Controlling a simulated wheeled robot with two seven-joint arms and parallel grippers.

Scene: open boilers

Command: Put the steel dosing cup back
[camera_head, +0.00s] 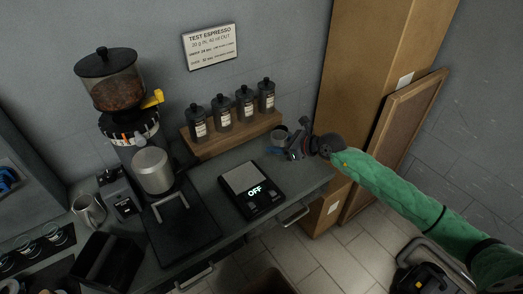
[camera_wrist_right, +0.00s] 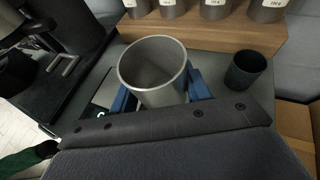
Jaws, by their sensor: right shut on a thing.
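The steel dosing cup (camera_wrist_right: 152,70) is an open, empty metal cup with its mouth upward in the right wrist view. My right gripper (camera_wrist_right: 162,94) is shut on it, with blue fingers on both sides. In the head view the cup (camera_head: 278,136) and my right gripper (camera_head: 282,146) are at the right end of the counter, near the end of the wooden shelf. I cannot tell whether the cup's base touches the counter. My left gripper is not in view.
A black scale (camera_head: 252,190) reading OFF lies on the counter. The wooden shelf (camera_head: 236,137) holds several labelled canisters. The grinder (camera_head: 130,120) stands left, with a metal cylinder (camera_head: 152,171) at its front. A dark cup (camera_wrist_right: 246,70) stands right of the held cup in the wrist view.

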